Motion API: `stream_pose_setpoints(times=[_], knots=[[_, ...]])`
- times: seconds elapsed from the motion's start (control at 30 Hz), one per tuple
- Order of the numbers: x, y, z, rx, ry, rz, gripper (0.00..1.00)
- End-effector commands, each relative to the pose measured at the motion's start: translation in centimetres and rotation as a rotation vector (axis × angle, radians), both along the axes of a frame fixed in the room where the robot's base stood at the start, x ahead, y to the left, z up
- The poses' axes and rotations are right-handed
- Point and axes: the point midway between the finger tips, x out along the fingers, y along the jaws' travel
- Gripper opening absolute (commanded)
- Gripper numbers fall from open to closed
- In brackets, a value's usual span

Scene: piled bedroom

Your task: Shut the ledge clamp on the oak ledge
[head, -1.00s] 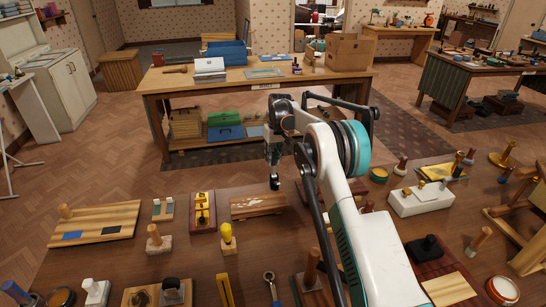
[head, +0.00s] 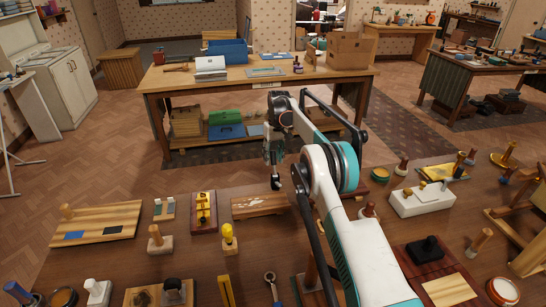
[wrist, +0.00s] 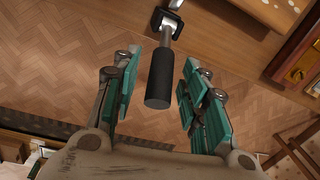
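The ledge clamp (wrist: 167,22) has a metal body with a shaft and a thick black handle (wrist: 160,85) sticking out from the table side. In the head view the clamp (head: 276,184) is a small dark shape at the far edge of the oak ledge (head: 256,206), partly hidden by my arm. The ledge (wrist: 240,8), a pale wooden board with white patches, is cut off at the top of the wrist view. My gripper (wrist: 161,68) is open, its teal fingers on either side of the handle with gaps showing. In the head view my gripper (head: 273,158) points down above the clamp.
The brown table (head: 130,255) holds several blocks and pegs, including a yellow-topped peg (head: 228,236) and a red-brown rack (head: 203,211) left of the ledge. A white box (head: 421,201) stands to the right. Beyond the far edge is open floor, then a workbench (head: 160,88).

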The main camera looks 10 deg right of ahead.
Motion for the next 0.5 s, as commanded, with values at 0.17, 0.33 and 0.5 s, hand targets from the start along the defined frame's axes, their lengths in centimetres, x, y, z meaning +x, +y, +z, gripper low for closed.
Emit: stream_pose_setpoints(times=[0.17,0.33,0.5], knots=[[0.0,0.0,0.0,0.0,0.001,0.0,0.41],[0.0,-0.1,0.8,0.0,0.001,0.0,0.41],[0.1,-0.3,3.4,0.0,0.001,0.0,0.41]])
